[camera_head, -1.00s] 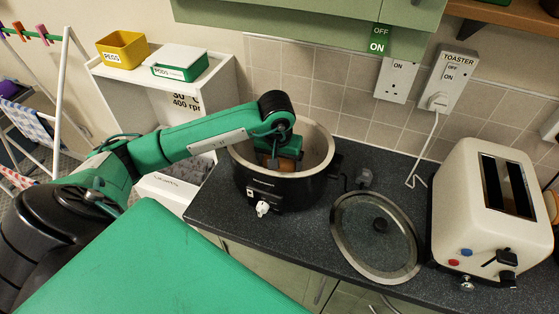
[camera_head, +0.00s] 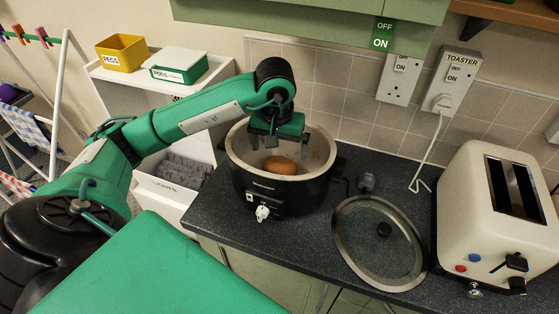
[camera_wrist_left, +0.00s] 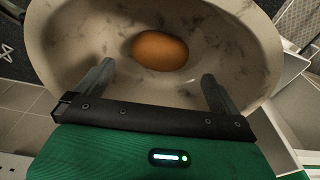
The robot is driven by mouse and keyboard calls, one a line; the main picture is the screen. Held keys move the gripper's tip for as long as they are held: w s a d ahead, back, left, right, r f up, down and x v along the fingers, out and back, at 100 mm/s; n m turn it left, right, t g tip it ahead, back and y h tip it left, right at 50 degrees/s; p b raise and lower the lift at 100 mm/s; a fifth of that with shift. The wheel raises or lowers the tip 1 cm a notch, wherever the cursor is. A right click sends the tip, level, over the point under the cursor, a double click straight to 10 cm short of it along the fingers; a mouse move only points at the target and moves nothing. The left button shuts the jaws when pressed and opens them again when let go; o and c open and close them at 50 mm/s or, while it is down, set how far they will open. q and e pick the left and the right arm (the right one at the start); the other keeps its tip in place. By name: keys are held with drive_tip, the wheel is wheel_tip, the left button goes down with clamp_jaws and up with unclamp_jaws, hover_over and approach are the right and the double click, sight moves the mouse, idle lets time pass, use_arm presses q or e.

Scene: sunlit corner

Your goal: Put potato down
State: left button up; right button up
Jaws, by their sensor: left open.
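The brown potato (camera_head: 279,166) lies inside the black slow cooker (camera_head: 281,196), whose pale inner bowl is stained. In the left wrist view the potato (camera_wrist_left: 160,51) rests in the bowl (camera_wrist_left: 90,25), beyond my fingertips and apart from them. My left gripper (camera_head: 278,143) is over the cooker's opening, above the potato. Its two fingers (camera_wrist_left: 158,78) are spread wide with nothing between them. My right gripper is not in view.
A glass lid (camera_head: 375,250) lies on the dark worktop right of the cooker. A cream toaster (camera_head: 485,220) stands at the right, its white cord running to a wall socket (camera_head: 452,80). Yellow (camera_head: 122,54) and green-white (camera_head: 179,66) boxes sit on a white unit at left.

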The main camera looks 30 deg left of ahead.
sight(278, 167)
use_arm(q)
drive_tip(key=shift+s+d+r+b, duration=0.1)
drive_tip(key=shift+s+r+b, duration=0.1)
drive_tip(key=shift+r, duration=0.85)
drive_tip(key=shift+s+r+b, duration=0.1)
drive_tip(key=shift+r+b, duration=0.1)
drive_tip(key=shift+r, duration=0.85)
